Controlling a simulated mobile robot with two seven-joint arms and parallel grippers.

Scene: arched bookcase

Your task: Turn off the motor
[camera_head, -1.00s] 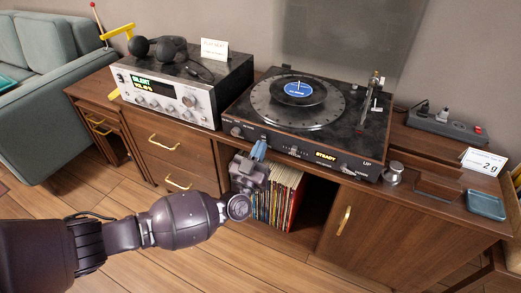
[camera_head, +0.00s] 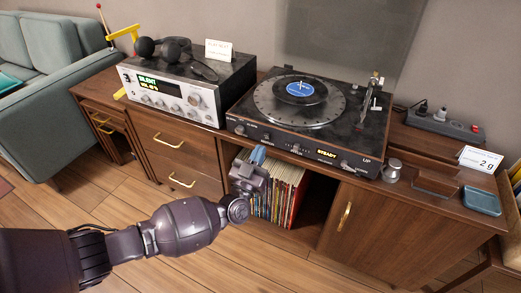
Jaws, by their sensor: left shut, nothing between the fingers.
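A record turntable (camera_head: 258,135) with a dark body sits on the wooden cabinet, a small record with a blue label on its platter (camera_head: 300,104). Its front panel has several knobs and a lit display (camera_head: 327,154) reading "STEADY", with "UP" at the right. The tonearm (camera_head: 371,98) is at the right side. My left gripper (camera_head: 257,155), with blue fingertips, is shut and empty. It is just below the turntable's front edge, in front of the record shelf; I cannot tell whether it touches the panel. My right gripper is not in view.
A silver receiver (camera_head: 172,95) showing "SILENT" stands left, with headphones (camera_head: 165,48) on top. A metal knob-like piece (camera_head: 392,170), power strip (camera_head: 440,123) and blue tray (camera_head: 482,201) are on the right. Floor in front is clear.

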